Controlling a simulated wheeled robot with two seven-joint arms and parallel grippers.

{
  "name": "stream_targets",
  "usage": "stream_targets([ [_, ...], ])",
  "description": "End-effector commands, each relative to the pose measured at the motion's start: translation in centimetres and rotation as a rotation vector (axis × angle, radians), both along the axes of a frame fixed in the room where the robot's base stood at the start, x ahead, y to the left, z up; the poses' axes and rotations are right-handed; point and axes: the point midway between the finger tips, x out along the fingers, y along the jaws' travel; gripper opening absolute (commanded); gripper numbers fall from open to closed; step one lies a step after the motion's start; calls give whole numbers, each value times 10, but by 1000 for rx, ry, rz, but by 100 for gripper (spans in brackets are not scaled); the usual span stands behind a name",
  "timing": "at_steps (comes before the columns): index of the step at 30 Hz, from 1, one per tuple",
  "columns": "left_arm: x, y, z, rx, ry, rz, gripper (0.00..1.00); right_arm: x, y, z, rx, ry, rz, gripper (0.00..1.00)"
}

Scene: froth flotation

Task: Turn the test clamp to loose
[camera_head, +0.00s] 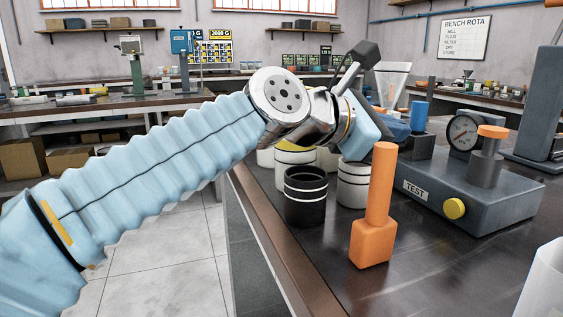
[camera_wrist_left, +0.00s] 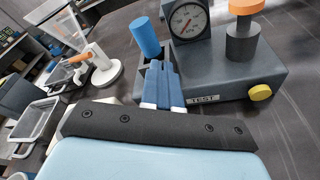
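The grey test unit (camera_head: 480,195), labelled TEST, stands on the dark bench; its label also shows in the left wrist view (camera_wrist_left: 204,99). It carries a round gauge (camera_head: 464,132), an orange-topped post (camera_head: 486,168) and a yellow knob (camera_head: 454,208). A blue cylinder (camera_head: 419,116) stands tilted at its left end, and shows in the left wrist view (camera_wrist_left: 145,37). I cannot tell which part is the clamp. My left gripper (camera_wrist_left: 160,68) has its blue fingers together, pointing at the unit's left end, just below the blue cylinder. Contact cannot be told. My right gripper is out of view.
An orange block with a tall handle (camera_head: 372,242) stands near the bench front. A black jar (camera_head: 305,200) and white jars (camera_head: 353,185) stand beneath my left wrist. A white stand with an orange handle (camera_wrist_left: 100,65) is left of my gripper.

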Motion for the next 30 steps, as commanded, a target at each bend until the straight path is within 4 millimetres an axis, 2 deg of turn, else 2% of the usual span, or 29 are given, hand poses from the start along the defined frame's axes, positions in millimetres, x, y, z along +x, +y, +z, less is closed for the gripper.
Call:
stream_targets([
  [10, 2, 0, -4, 7, 4, 3, 0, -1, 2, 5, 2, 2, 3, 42],
  [21, -3, 0, 5, 5, 3, 2, 0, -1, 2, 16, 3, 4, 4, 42],
  [25, -6, 9, 5, 3, 2, 2, 0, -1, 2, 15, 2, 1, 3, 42],
  [30, -14, 32, 6, 1, 1, 3, 0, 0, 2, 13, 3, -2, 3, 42],
])
